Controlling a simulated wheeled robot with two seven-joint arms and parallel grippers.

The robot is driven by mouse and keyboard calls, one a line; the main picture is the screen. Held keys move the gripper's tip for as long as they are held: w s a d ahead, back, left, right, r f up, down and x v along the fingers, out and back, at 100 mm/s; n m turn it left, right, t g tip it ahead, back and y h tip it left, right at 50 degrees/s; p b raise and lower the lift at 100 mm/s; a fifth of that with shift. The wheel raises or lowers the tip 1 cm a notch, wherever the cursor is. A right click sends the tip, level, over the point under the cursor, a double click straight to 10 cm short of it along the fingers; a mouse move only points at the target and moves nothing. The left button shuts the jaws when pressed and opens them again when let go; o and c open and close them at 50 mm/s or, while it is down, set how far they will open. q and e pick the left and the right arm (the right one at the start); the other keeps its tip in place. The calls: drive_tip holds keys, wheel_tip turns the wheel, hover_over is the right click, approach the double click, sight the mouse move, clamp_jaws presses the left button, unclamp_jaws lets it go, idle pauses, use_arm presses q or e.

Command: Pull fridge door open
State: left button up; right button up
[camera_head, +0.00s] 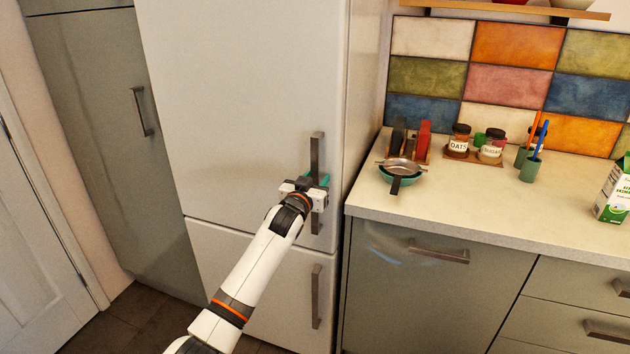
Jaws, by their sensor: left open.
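The white fridge stands in the middle of the head view, with an upper door (235,100) and a lower door (262,275). Both doors look closed. The upper door has a dark vertical handle (316,153) near its right edge. My left gripper (319,180) is at the lower part of this handle, with its jaws open and its fingertips partly hidden. I cannot tell whether the fingers touch the handle. The lower door has its own vertical handle (316,297). My right gripper does not show.
A counter (470,200) to the right holds a pan in a bowl (400,172), jars (490,146), a cup with utensils (530,168) and a carton (615,195). A tall grey cabinet (100,120) and a white door (35,250) stand left. Dark floor (130,318) shows at lower left.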

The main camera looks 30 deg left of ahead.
use_arm(q)
clamp_jaws()
drive_tip(key=shift+s, duration=0.1)
